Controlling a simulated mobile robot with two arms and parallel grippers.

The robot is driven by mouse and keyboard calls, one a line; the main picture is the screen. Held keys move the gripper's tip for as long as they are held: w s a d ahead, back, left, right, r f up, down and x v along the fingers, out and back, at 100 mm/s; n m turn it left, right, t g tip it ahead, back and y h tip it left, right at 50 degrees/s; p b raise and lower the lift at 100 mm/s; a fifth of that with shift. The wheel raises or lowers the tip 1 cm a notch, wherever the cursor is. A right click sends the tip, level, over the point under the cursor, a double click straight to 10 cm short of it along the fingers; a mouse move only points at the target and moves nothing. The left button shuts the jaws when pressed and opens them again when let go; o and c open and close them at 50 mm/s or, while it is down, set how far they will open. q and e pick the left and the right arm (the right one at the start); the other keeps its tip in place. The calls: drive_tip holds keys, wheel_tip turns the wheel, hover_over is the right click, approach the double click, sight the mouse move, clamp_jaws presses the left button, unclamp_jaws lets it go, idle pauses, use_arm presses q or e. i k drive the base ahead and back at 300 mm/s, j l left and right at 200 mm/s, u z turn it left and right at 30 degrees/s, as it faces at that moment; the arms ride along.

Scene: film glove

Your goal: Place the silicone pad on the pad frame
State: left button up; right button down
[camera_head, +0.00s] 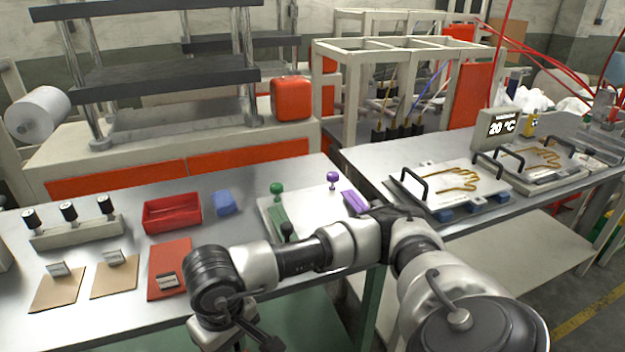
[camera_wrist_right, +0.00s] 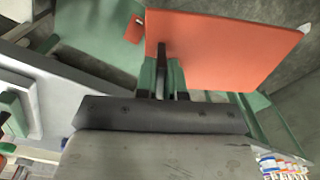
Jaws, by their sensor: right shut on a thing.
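A similar red pad (camera_head: 166,258) with a metal grip lies on the left table. I cannot tell for sure which thing is the pad frame; a plate with black handles (camera_head: 428,196) lies on the right table. My left gripper is out of view.
The left table (camera_head: 120,206) also bears two tan pads with grips (camera_head: 56,290), a red tray (camera_head: 172,212), a blue block (camera_head: 223,203) and green and purple stamps (camera_head: 277,190). A second handled plate (camera_head: 545,160) and a temperature display (camera_head: 500,125) stand on the right table.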

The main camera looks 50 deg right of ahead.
sight(324, 223)
drive_tip(key=i+j+z, duration=0.1)
drive_tip(key=z, duration=1.55)
